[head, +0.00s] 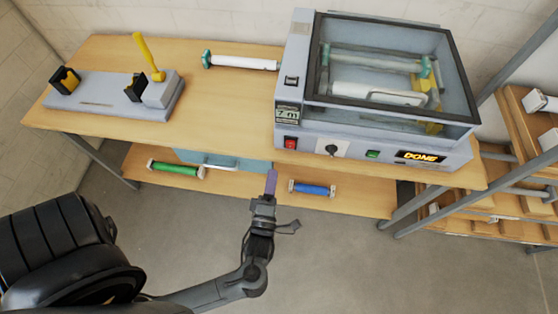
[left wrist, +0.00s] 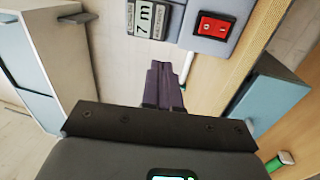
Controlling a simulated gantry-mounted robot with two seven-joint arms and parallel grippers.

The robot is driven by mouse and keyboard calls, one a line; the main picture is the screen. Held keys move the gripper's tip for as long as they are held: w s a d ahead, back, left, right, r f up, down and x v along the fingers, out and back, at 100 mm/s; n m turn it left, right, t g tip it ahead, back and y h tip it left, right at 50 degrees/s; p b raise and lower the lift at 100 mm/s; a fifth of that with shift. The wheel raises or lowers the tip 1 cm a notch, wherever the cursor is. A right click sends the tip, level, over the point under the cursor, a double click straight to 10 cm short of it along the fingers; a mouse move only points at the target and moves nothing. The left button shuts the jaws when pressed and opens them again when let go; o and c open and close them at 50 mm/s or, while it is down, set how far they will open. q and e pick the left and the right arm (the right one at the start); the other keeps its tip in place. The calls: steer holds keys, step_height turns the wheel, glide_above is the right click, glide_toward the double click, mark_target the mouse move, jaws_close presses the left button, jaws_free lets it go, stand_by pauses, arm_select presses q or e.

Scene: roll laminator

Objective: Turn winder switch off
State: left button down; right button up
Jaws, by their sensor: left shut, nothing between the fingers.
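The laminator (head: 375,160) is a light grey machine with a clear lid on the wooden table. Its front panel has a red rocker switch (head: 291,143), a black knob (head: 331,150) and a green switch (head: 372,154). A small dark switch (head: 291,81) is on its upper left side. I see no label that names the winder switch. My left gripper (head: 271,176) is shut and empty, below and left of the red switch and apart from it. In the left wrist view the purple fingers (left wrist: 164,84) are together, with the red switch (left wrist: 213,26) beyond to the upper right.
A display reads "7 m" (head: 287,113) and another reads "DONE" (head: 421,157). A white roll (head: 245,63) and a grey stand with a yellow handle (head: 150,60) are on the table. Green (head: 176,169) and blue (head: 312,188) rolls lie on the lower shelf.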

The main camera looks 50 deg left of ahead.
arm_select(q)
step_height(320, 180, down, 8)
steer(key=w+d+b, duration=0.1)
steer(key=d+b, duration=0.1)
steer(key=b, duration=0.4)
steer(key=shift+d+f+n, duration=0.2)
steer(key=shift+d+n, duration=0.05)
steer(key=shift+n, duration=0.05)
arm_select(e)
step_height(320, 180, down, 8)
steer(key=shift+a+f, duration=0.15)
arm_select(q)
steer(key=shift+w+a, duration=0.1)
steer(key=shift+w, duration=0.05)
steer(key=p, duration=0.1)
glide_toward(288, 143)
steer(key=x, duration=0.6)
steer(key=shift+w, duration=0.1)
steer(key=shift+w+a, duration=0.25)
steer(key=shift+w, duration=0.05)
arm_select(e)
steer(key=shift+r, duration=0.95)
steer(key=shift+f, duration=0.1)
